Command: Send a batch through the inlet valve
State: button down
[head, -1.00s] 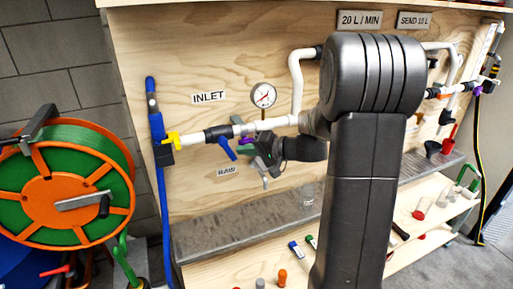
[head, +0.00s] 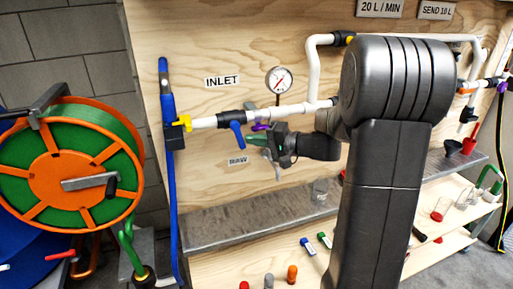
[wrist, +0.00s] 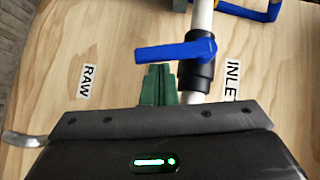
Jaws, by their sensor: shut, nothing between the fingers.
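The inlet valve's blue lever (head: 237,134) hangs down and slightly right from the white pipe (head: 290,111), under the INLET label (head: 222,81). In the wrist view the lever (wrist: 176,52) lies across the pipe, pointing left from its black valve body (wrist: 196,75). My gripper (head: 256,140) is just right of the lever in the head view. Its green fingers (wrist: 159,84) are shut and empty, with their tips close to the lever; contact cannot be told. A pressure gauge (head: 278,80) stands above the pipe. The SEND 10 L sign (head: 436,10) is at the upper right.
A RAW label (head: 238,160) is below the lever. A green and orange hose reel (head: 66,178) stands at the left. A grey ledge (head: 250,218) and a lower shelf with small loose items run below the board. My arm hides part of the piping.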

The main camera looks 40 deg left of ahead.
jog(key=shift+s+a+f+m+y+b, duration=0.25)
jog(key=shift+m+y+b, duration=0.25)
jog(key=shift+b, duration=0.8)
jog(key=shift+s+a+f+m+y+b, duration=0.1)
jog(key=shift+s+f+m+y+b, duration=0.3)
jog(key=shift+b, duration=0.85)
jog(key=shift+w+r, duration=0.1)
jog(key=shift+w, duration=0.05)
jog(key=shift+d, duration=0.1)
